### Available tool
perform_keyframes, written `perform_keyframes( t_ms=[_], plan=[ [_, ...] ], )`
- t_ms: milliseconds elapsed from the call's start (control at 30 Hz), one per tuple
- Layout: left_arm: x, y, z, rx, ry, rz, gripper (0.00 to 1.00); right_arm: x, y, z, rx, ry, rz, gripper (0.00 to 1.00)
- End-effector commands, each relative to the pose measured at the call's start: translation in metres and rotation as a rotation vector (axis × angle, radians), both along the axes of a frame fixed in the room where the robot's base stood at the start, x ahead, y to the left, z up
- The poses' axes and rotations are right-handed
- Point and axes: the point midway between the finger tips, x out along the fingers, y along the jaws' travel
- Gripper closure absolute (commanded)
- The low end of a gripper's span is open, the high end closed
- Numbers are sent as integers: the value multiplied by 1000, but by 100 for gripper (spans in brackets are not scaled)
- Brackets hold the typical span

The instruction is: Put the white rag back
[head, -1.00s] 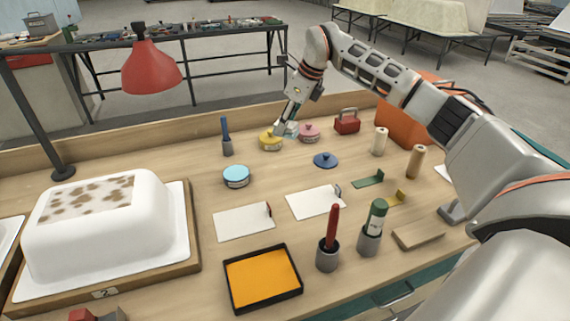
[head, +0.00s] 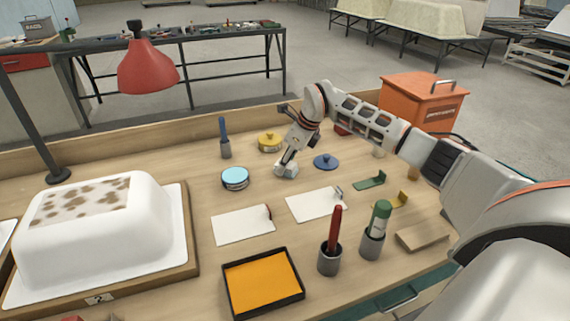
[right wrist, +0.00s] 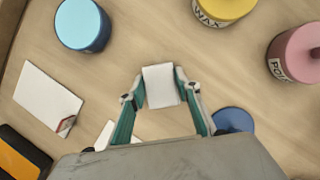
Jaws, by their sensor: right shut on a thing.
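The white rag (right wrist: 161,86) is a small folded white pad between the fingers of my right gripper (right wrist: 161,90). In the head view the rag (head: 286,170) shows low at the fingertips of my right gripper (head: 288,161), just above or at the tabletop; I cannot tell if it touches. My left gripper is not in view.
Two white sheets (head: 243,224) (head: 313,204) lie in front of the gripper. A yellow tin (head: 270,142) stands behind; a pink tin (right wrist: 297,52) is beside it. An orange tray (head: 262,282) and tool cups (head: 329,259) are nearer. Bare wood surrounds the rag.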

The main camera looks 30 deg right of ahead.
Motion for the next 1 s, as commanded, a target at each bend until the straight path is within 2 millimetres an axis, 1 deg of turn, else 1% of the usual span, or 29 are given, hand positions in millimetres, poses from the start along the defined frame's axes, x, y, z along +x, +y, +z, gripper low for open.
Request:
perform_keyframes(
  t_ms=[267, 300, 333, 367, 667, 767, 867, 1000],
  plan=[
    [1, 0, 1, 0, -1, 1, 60, 0, 0, -1, -1, 1, 0, 88],
    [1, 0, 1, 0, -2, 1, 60, 0, 0, -1, 0, 1, 0, 60],
    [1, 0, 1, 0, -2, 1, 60, 0, 0, -1, 1, 0, 0, 52],
    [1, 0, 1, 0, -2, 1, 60, 0, 0, -1, -1, 1, 0, 51],
    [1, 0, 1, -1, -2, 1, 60, 0, 0, -1, 0, 0, 0, 51],
    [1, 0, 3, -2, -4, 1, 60, 0, -1, 4, 0, -1, 0, 51],
    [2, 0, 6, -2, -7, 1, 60, -4, -3, 16, -2, -3, 0, 51],
    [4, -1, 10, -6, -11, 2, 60, -12, -9, 42, -3, -6, 0, 51]
  ],
)
